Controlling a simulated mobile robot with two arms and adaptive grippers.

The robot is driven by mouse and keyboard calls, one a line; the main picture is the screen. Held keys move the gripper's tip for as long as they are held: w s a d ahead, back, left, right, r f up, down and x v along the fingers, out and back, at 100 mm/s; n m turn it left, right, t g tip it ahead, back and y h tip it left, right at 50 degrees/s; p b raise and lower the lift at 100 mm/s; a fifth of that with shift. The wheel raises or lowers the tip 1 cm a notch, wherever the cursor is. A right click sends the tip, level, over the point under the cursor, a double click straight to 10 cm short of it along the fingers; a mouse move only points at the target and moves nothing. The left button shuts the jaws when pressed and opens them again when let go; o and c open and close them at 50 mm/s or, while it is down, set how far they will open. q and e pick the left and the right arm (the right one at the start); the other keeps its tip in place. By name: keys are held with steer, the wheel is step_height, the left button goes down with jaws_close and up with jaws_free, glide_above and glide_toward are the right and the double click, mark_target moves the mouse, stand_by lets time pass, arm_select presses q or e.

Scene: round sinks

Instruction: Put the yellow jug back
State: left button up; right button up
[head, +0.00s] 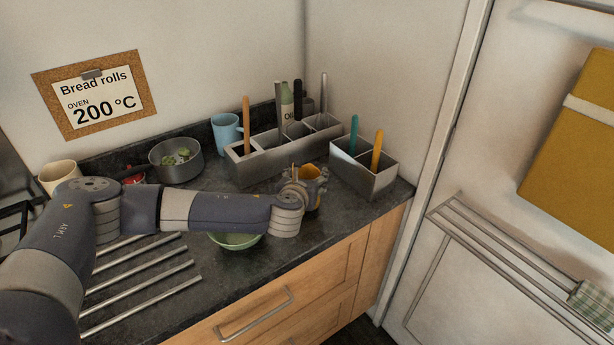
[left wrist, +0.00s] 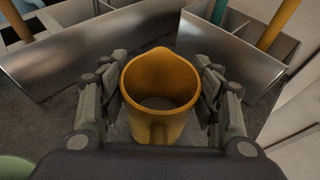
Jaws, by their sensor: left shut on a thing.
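The yellow jug (left wrist: 160,85) is upright between the fingers of my left gripper (left wrist: 162,92) in the left wrist view, and its inside looks empty. The gripper is shut on it from both sides. In the head view the yellow jug (head: 309,175) shows in part behind my left wrist, near the right end of the dark counter. It is in front of the grey compartment holders. I cannot tell whether its base touches the counter. My right gripper is in neither view.
A long grey divided holder (head: 250,172) with utensils and a bottle stands behind the jug. A smaller two-part holder (head: 364,181) with teal and yellow handles stands right. A green bowl (head: 235,241) is under my arm. A blue mug (head: 226,133) and pot (head: 176,164) stand behind.

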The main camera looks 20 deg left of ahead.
arm_select(q)
steer(key=shift+f+b, duration=0.45)
steer(key=shift+f, duration=0.4)
steer(key=o, duration=1.5)
steer(key=shift+c, duration=0.2)
